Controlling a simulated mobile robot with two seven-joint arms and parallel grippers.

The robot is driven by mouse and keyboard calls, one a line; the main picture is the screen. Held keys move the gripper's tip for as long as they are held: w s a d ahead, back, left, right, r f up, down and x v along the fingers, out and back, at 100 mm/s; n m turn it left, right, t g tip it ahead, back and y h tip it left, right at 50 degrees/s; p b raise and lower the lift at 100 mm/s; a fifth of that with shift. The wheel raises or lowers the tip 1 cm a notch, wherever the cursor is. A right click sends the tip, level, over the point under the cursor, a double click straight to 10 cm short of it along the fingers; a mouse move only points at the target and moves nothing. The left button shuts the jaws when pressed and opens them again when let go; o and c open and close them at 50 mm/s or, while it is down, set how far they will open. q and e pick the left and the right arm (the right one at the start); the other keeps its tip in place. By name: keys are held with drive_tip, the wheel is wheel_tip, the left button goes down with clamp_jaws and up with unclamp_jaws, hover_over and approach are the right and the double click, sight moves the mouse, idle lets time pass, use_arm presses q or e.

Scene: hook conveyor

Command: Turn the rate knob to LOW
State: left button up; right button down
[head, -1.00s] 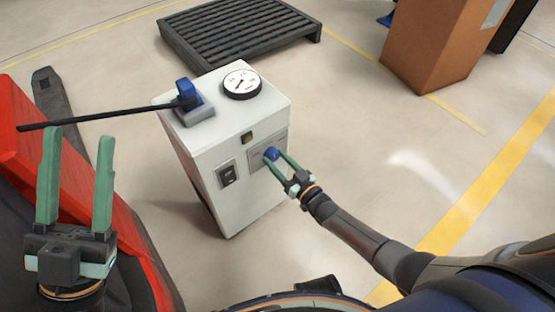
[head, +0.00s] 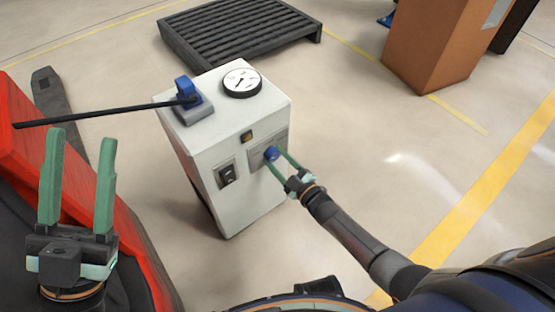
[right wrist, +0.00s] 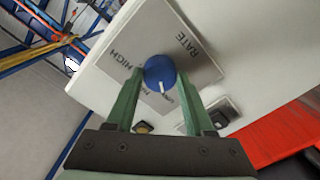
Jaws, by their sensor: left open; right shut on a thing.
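The blue rate knob (head: 271,153) sits on a grey label plate on the front of the white control box (head: 250,205). In the right wrist view the knob (right wrist: 158,68) has a white pointer mark at its lower edge, between the partly hidden lower labels. HIGH is readable to the left of the knob and RATE to the upper right. My right gripper (head: 277,158) is shut on the knob, one green finger on each side; it also shows in the right wrist view (right wrist: 160,78). My left gripper (head: 78,180) is open and empty, away from the box.
A round gauge (head: 242,82) and a blue-handled device (head: 187,92) with a black rod are on top of the box. A black rocker switch (head: 227,174) is on its front. A red object (head: 30,150) stands left. A dark pallet (head: 235,32) and a brown carton (head: 435,45) lie beyond.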

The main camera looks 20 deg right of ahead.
drive_tip(key=shift+n, duration=0.5)
drive_tip(key=shift+c, duration=1.4)
unclamp_jaws()
use_arm(q)
drive_tip(key=r+p, duration=0.3)
drive_tip(key=r, duration=0.1)
drive_tip(key=shift+a+m+p, duration=0.25)
drive_tip(key=shift+m+p, duration=0.15)
use_arm(e)
drive_tip(key=v, duration=1.2)
drive_tip(key=shift+s, duration=0.25)
use_arm(q)
drive_tip(key=shift+f, duration=0.1)
use_arm(e)
drive_tip(key=shift+d, duration=0.1)
